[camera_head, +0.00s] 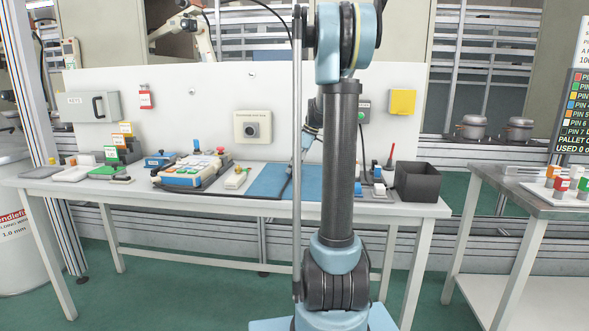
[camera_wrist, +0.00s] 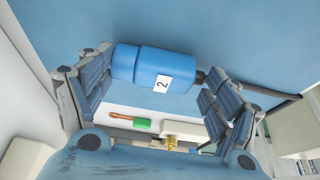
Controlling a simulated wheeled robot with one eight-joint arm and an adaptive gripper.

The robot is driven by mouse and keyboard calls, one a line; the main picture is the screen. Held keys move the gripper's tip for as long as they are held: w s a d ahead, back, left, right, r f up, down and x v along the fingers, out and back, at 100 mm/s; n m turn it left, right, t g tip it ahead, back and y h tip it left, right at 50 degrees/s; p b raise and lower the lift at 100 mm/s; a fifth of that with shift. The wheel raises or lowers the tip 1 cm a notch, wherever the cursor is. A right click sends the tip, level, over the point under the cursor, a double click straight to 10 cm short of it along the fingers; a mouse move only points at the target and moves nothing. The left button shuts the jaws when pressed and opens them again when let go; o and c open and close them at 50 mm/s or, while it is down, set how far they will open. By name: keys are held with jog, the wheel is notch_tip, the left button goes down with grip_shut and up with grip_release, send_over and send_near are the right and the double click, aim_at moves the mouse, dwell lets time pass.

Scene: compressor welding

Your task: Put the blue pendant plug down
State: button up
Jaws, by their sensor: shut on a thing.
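The blue pendant plug (camera_wrist: 150,64) shows in the wrist view as a blue cylinder with a white label "2" and a dark cable end at its right. My gripper (camera_wrist: 156,76) is shut on it, with one finger pad at each end of the plug. The blue mat (camera_wrist: 245,40) fills the background behind the plug. In the head view the blue mat (camera_head: 267,182) lies on the white table, and my own arm hides the gripper and the plug. I cannot tell whether the plug touches the mat.
A control box with buttons (camera_head: 192,172) stands left of the mat. A black bin (camera_head: 417,182) stands at the table's right end. The wrist view shows a green and orange item (camera_wrist: 138,122) and a pale block with a brass fitting (camera_wrist: 170,140) near the mat's edge.

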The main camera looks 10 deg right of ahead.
jog(key=o, duration=2)
jog(key=shift+c, duration=0.2)
jog(key=v, duration=1.2)
